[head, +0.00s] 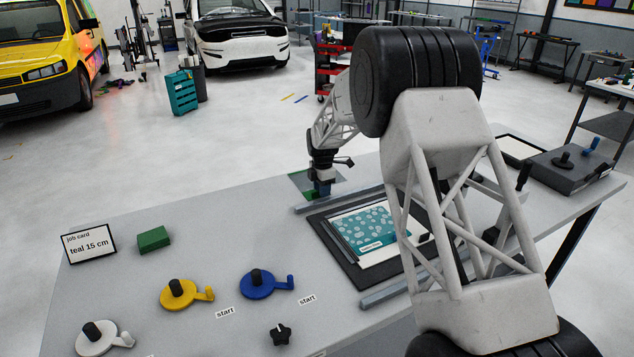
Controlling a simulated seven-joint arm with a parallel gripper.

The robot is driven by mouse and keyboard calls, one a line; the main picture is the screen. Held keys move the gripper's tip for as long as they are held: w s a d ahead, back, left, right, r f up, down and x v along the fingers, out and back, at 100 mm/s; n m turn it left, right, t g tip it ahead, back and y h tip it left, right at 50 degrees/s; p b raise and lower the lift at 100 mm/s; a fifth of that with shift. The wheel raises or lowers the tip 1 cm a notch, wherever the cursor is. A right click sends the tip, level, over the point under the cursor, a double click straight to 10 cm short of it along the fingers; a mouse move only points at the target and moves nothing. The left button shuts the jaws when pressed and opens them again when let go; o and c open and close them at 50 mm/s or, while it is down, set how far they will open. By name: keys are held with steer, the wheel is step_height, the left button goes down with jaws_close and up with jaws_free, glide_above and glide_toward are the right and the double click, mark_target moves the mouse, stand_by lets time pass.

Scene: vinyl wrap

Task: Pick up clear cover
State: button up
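My gripper (321,177) is at the far edge of the table, pointing down. It is over a small dark green see-through-looking square (300,180), which may be the clear cover. The fingers are too small to read as open or shut. A teal patterned sheet (365,227) lies on a white sheet in a black frame (333,258) nearer to me; my arm hides its right part.
Grey rails (385,293) lie on both sides of the frame. The table's left part holds a job card (88,243) reading "teal 15 cm", a green block (154,239), white, yellow (178,294) and blue (257,284) cranks, and a black knob (281,334). A dark box (570,171) stands far right.

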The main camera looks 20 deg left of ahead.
steer(key=shift+f, duration=0.35)
stand_by(0.3)
jaws_close()
